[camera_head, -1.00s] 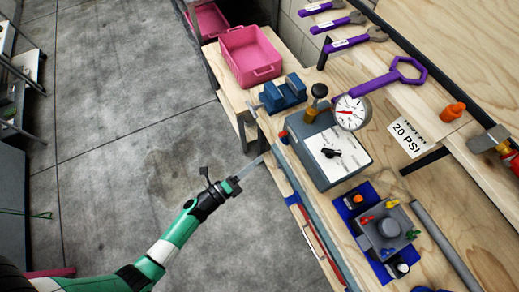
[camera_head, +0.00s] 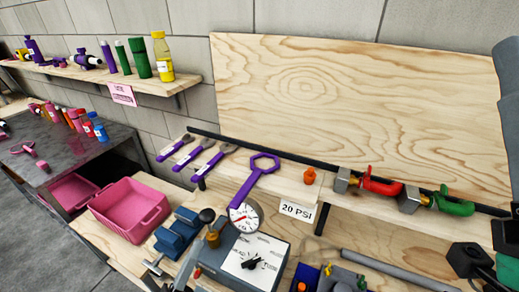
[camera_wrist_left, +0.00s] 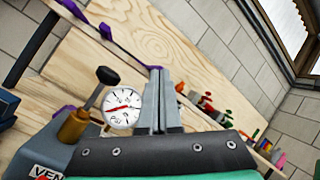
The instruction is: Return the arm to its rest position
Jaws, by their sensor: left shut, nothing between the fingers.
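A blue vise (camera_head: 177,235) and a pink bin (camera_head: 131,209) stand left of the box. A purple ring wrench (camera_head: 252,181), purple-handled tools, an orange cap (camera_head: 310,176) and red and green clamps lie behind.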

